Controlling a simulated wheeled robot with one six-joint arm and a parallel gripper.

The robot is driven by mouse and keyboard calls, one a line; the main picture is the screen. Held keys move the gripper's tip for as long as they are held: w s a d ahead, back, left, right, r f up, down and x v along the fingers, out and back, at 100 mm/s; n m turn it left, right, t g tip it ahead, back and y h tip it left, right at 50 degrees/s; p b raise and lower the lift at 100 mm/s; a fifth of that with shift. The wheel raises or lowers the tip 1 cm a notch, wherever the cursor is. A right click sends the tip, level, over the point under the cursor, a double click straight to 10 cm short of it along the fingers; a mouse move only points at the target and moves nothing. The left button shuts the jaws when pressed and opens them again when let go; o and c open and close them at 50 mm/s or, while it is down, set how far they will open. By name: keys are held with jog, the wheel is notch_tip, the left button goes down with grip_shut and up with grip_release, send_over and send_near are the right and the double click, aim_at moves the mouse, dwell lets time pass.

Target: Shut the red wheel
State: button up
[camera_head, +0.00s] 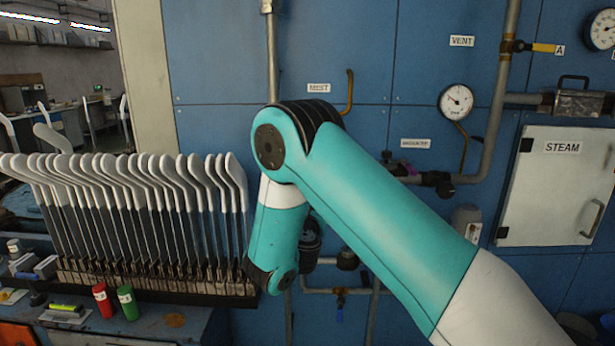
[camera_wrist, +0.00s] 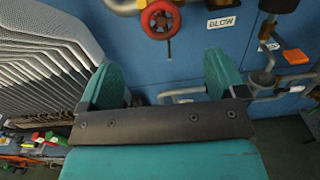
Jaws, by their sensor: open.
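The red wheel (camera_wrist: 148,24) is a ring on a pipe at the top of the wrist view, mounted on the blue wall left of a "BLOW" label (camera_wrist: 221,22). My gripper (camera_wrist: 164,78) is open, with its two teal fingers spread wide and nothing seen between them. The wheel appears beyond the fingertips, above the gap between them, and apart from them. In the head view my arm covers the area, and I cannot make out the wheel or my gripper's fingers there.
A rack of sock boards (camera_head: 140,200) stands close on the left. Pipes and an orange-tagged valve (camera_wrist: 294,56) are on the right of the wrist view. A steam cabinet (camera_head: 550,190) and a gauge (camera_head: 456,101) are farther right.

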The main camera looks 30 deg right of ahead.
jog(key=p+x, duration=0.4)
jog(key=x, duration=1)
jog(key=c, duration=0.9)
